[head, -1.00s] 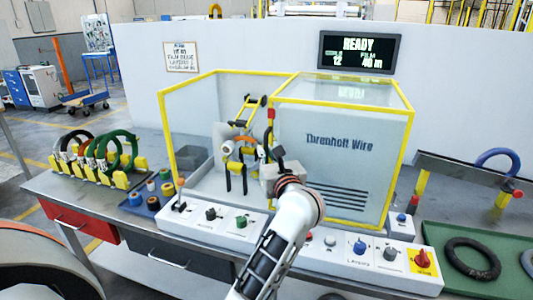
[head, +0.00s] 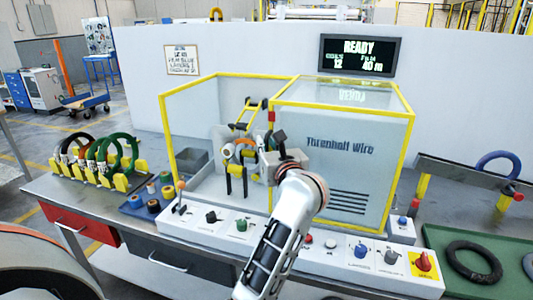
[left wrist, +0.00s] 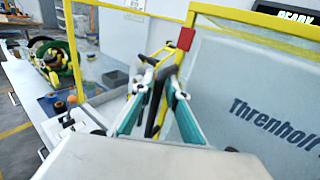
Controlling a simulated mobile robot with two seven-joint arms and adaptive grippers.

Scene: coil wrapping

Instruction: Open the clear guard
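The yellow frame on the left has no front top bar that I can see. My left gripper (head: 272,142) is at the guard's left edge, in front of the winding parts. In the left wrist view its teal fingers (left wrist: 160,92) are apart, with a dark bar seen between them; contact is unclear. My right gripper is out of view.
A row of control knobs (head: 240,225) runs along the bench front, below my left arm. Wire coils on a rack (head: 105,160) and a blue spool tray (head: 150,198) stand on the left. The screen (head: 358,54) reads READY.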

